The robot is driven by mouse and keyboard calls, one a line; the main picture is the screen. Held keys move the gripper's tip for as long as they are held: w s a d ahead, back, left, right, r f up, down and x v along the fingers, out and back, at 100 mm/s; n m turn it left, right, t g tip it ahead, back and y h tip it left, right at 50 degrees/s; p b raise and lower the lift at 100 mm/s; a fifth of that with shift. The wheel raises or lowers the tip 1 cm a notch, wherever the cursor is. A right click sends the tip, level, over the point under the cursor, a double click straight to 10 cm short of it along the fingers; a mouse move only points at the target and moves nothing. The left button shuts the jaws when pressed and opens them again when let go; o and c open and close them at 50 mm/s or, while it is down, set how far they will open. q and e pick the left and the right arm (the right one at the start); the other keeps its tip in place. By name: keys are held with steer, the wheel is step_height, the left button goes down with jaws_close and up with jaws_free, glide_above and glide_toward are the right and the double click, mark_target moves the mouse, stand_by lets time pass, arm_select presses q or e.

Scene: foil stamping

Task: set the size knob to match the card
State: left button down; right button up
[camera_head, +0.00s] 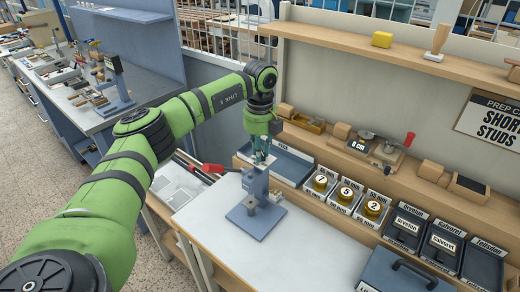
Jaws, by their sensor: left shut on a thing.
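My left gripper (262,154) comes down at the head of the small blue-grey stamping press (256,218), which stands upright on the white bench. It is shut on a small part at the top of the press. The fingers mostly hide that part, so I cannot tell for sure that it is the size knob, nor read any setting. A red-handled lever (211,169) sticks out left of the press head. The prep card (490,120) on the wall panel at the right reads "SHORT STUDS" and is cut off by the picture edge. My right gripper is not in view.
Several labelled trays line the bench back; three hold brass pieces numbered 7 (320,181), 5 (346,193) and 2 (373,206). A blue tray (286,166) lies behind the press. A dark-handled blue case (404,277) sits at front right. The white bench top (305,258) is clear between.

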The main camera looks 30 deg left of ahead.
arm_select(q)
steer(key=shift+r+n, duration=0.1)
steer(key=shift+n, duration=0.3)
steer(key=c, duration=1.1)
jaws_free()
step_height(320, 180, up, 12)
